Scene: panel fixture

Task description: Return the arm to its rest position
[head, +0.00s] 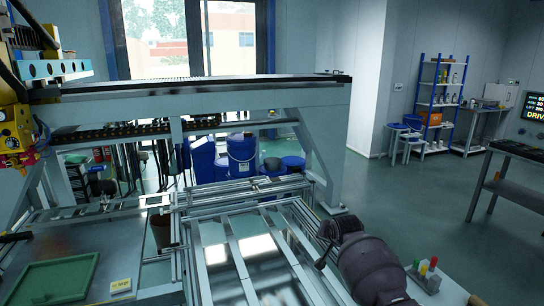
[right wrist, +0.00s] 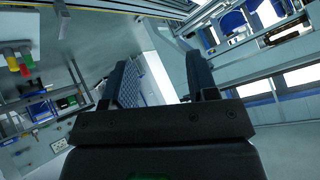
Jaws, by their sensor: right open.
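My right arm (head: 372,262) is the dark, rounded arm at the lower right of the head view, beside the right edge of the metal panel fixture (head: 232,240). Its fingertips cannot be made out there. In the right wrist view my right gripper (right wrist: 157,66) has its two black fingers apart, with nothing held between them. Pale surfaces show beyond the fingers. My left arm and left gripper are not in view.
A grey gantry (head: 215,98) spans the fixture. A green tray (head: 45,280) lies at the lower left. Red, yellow and green objects (head: 425,268) stand right of my arm, also in the right wrist view (right wrist: 19,62). Open floor (head: 400,205) lies to the right.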

